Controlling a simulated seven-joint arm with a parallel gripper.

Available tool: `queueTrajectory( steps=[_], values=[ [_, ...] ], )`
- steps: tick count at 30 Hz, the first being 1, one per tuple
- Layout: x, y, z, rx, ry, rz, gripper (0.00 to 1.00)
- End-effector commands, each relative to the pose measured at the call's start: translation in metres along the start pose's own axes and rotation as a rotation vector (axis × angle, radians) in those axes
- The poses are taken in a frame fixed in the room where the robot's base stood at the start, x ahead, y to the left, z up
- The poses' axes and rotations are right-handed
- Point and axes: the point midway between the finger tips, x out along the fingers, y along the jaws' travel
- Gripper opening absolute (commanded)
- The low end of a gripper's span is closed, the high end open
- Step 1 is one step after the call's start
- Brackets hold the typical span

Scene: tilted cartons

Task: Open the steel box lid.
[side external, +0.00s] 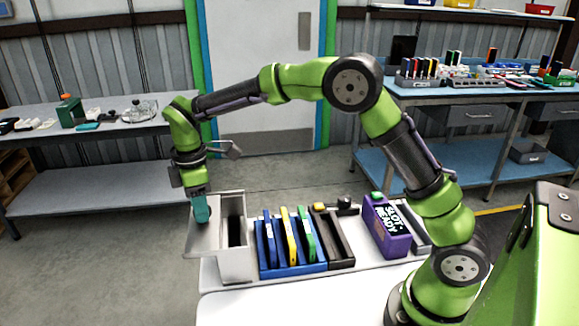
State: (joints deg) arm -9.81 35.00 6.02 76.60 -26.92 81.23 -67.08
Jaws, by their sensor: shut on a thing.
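The steel box (236,267) stands at the left end of the white work surface. Its dark inside shows from above. The steel box lid (204,241) is swung out to the left of the opening, a flat grey plate on the box's left side. My gripper (201,220) points down with its teal fingers at the lid's upper face and is shut on the lid. The exact grip at the fingertips is too small to make out.
Right of the box, a blue rack (290,268) holds blue, yellow and green upright plates. A dark rack (334,240) stands beside it, then a purple carton (387,228) marked "SLOT READY". A side bench (80,133) and a shelf bench (470,95) stand behind.

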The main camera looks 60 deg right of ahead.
Motion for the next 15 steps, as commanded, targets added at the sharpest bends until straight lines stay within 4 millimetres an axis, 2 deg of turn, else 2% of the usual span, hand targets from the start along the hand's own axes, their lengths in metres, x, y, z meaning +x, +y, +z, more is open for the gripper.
queueTrajectory(
  steps=[3,4,8,15],
  values=[
    [-0.0008,0.0004,0.0000,-0.001,0.001,0.003,0.00],
    [-0.0008,0.0004,0.0000,-0.001,0.001,0.003,0.47],
    [-0.0006,0.0003,0.0001,-0.001,0.001,0.002,0.67],
    [-0.0003,0.0000,0.0002,-0.001,0.001,0.001,0.69]
  ],
)
